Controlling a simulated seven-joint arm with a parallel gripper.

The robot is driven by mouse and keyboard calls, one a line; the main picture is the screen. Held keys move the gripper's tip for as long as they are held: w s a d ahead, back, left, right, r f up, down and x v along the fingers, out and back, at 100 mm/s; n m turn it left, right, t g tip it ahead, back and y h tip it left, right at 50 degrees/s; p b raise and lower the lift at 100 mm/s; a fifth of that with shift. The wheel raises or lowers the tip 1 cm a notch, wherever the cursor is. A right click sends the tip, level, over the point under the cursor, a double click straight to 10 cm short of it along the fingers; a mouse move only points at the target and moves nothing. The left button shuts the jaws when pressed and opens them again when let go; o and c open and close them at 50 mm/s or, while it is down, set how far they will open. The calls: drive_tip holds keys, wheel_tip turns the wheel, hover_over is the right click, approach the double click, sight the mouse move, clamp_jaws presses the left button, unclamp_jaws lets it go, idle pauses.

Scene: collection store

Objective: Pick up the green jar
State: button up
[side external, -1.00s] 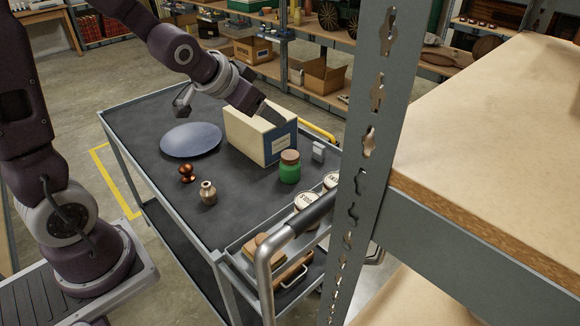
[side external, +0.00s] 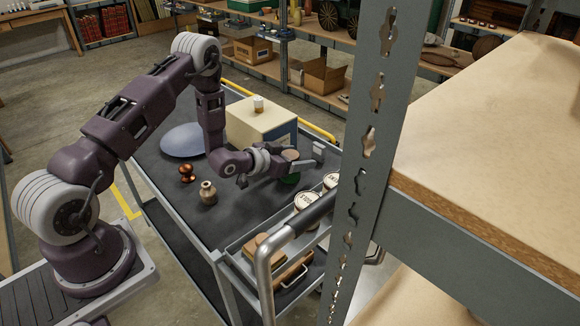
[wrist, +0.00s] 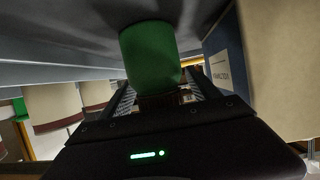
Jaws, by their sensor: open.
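The green jar (side external: 290,179) with a cork lid (side external: 290,155) stands on the dark top of the cart, in front of the cream and blue box. My gripper (side external: 298,163) is low beside it and reaches sideways at the jar, hiding much of its body. In the wrist view the green body of the jar (wrist: 150,58) fills the space ahead of and between my fingers (wrist: 160,92). The fingers are apart, one on each side of it. Whether either finger touches the jar cannot be told.
White labelled jars (side external: 306,201) stand in the cart's end tray. A copper object (side external: 187,173), a small vase (side external: 208,193) and a blue-grey plate (side external: 183,139) lie left of my gripper.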

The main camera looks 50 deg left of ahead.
drive_tip(key=shift+w, duration=0.15)
clamp_jaws()
drive_tip(key=shift+r, duration=0.1)
